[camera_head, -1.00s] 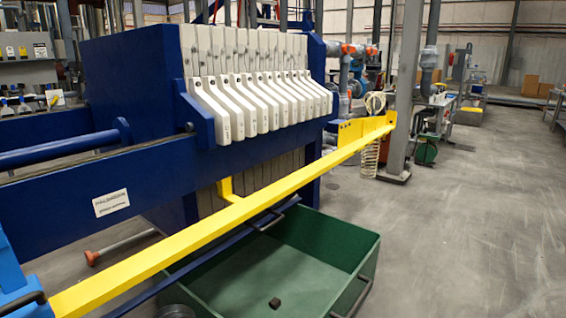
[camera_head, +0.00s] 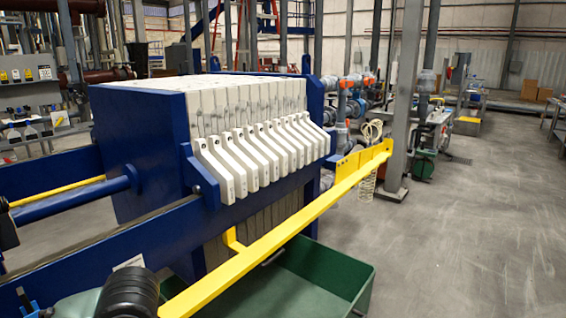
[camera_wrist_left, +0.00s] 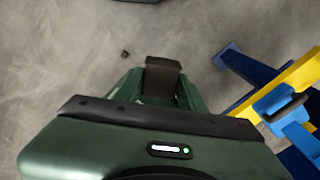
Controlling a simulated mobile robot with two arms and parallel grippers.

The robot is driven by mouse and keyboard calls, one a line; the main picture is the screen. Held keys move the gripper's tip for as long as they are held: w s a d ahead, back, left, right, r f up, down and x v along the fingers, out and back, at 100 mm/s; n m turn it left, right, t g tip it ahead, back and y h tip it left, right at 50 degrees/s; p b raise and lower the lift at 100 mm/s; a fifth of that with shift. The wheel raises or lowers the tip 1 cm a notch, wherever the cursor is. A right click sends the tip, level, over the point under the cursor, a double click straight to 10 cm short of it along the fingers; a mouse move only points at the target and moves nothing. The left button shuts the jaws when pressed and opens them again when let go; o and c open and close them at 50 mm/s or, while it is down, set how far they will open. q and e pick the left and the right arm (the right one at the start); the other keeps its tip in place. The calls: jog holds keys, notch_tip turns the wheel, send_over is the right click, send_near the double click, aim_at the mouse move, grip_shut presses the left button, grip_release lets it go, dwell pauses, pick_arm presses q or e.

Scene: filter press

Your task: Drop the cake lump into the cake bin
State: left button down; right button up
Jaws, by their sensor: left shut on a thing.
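In the left wrist view my left gripper (camera_wrist_left: 160,88) is shut on a dark grey-brown lump (camera_wrist_left: 163,67), which looks like the cake lump and sticks out past the green fingers over grey floor. In the head view only part of my left arm shows at the bottom left; its gripper is out of that picture. A green open bin (camera_head: 345,268), likely the cake bin, stands below the press at the bottom centre, its near part cut off. My right gripper is in neither view.
The blue filter press (camera_head: 150,150) with white plates (camera_head: 245,160) fills the left. A yellow bar (camera_head: 280,235) runs along its front above the bin. A small dark piece (camera_wrist_left: 125,54) lies on the floor in the wrist view. Floor at the right is clear.

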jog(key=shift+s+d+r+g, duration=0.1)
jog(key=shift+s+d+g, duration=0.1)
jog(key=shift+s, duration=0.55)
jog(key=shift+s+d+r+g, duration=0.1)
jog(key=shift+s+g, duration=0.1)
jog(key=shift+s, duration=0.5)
